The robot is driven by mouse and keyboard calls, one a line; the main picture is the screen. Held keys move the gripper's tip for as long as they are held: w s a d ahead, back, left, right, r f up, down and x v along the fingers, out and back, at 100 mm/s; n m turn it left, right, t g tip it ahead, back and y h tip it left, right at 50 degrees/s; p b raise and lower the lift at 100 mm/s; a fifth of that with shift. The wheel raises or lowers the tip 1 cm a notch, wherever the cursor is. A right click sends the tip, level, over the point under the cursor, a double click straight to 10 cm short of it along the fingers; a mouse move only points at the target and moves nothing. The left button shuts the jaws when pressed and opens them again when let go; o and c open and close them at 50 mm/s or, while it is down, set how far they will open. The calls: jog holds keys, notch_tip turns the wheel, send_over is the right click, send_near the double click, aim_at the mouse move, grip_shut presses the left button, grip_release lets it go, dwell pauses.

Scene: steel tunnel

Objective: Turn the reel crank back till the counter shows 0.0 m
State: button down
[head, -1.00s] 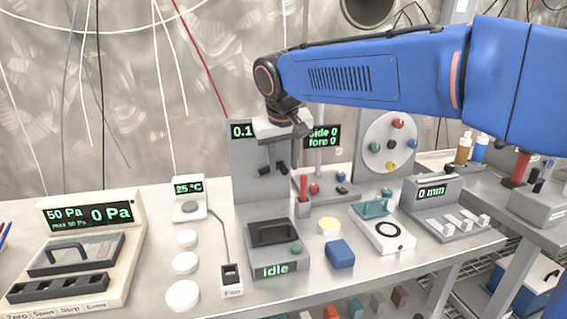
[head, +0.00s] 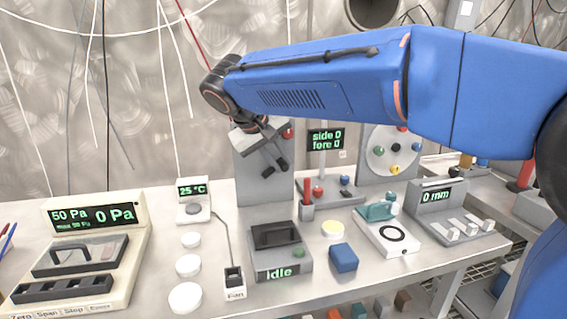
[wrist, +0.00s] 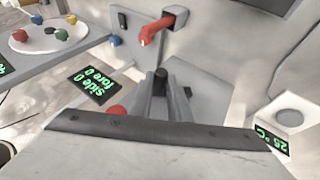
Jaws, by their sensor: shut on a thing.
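The reel stands as a grey upright panel (head: 270,192) at the back middle of the bench. My gripper (head: 267,166) is in front of this panel, tilted, and covers its upper part. In the wrist view my gripper (wrist: 161,88) has its fingers closed around a small dark knob (wrist: 161,74), which looks like the crank handle. The counter is hidden behind my gripper and wrist, so its reading cannot be seen now. The rest of the crank is mostly hidden too.
A red knob (head: 288,132) shows just right of my gripper. The side/fore display (head: 326,139) stands close on the right, and a grey holder with a red handle (head: 306,211) below it. An idle box (head: 279,262) and a blue block (head: 343,257) lie in front.

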jog(key=shift+a, duration=0.1)
jog(key=c, duration=1.6)
grip_release()
jog(key=shift+r, duration=0.1)
jog(key=shift+c, duration=0.2)
jog(key=shift+s, duration=0.1)
jog(key=v, duration=1.7)
jog(key=shift+a, duration=0.25)
